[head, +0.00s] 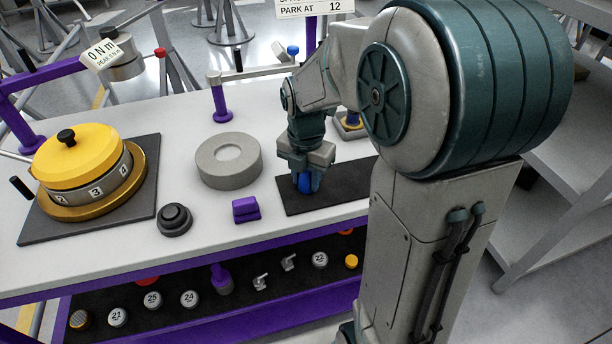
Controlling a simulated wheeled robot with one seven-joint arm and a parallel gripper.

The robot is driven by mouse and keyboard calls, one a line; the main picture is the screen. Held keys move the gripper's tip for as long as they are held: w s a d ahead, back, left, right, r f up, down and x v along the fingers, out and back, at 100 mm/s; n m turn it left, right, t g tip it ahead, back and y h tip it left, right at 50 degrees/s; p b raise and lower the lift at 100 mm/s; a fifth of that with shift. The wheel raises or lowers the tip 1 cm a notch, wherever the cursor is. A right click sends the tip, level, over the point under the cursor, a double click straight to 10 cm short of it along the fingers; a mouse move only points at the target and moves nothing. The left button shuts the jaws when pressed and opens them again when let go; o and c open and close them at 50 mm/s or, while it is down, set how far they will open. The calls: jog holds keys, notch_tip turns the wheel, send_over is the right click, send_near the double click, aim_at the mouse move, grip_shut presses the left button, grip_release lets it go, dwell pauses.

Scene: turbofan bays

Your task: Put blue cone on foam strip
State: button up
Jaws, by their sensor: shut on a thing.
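My gripper (307,185) points down over the black foam strip (345,187) on the white bench top. It is shut on the blue cone (305,183), which shows between the fingers close to the strip's surface. The fingers hide part of the cone, and I cannot tell whether it touches the strip. The strip lies flat, and my arm covers its right end.
A grey ring (229,160), a purple block (246,209) and a dark knob (174,219) stand left of the strip. A yellow-lidded drum (82,158) sits on a dark mat at far left. A lower shelf (205,303) holds numbered caps. Bare bench separates these.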

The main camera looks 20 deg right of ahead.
jog(key=shift+f, duration=0.1)
jog(key=o, duration=0.5)
jog(key=shift+f, duration=0.15)
jog(key=o, duration=0.4)
jog(key=shift+o, duration=0.2)
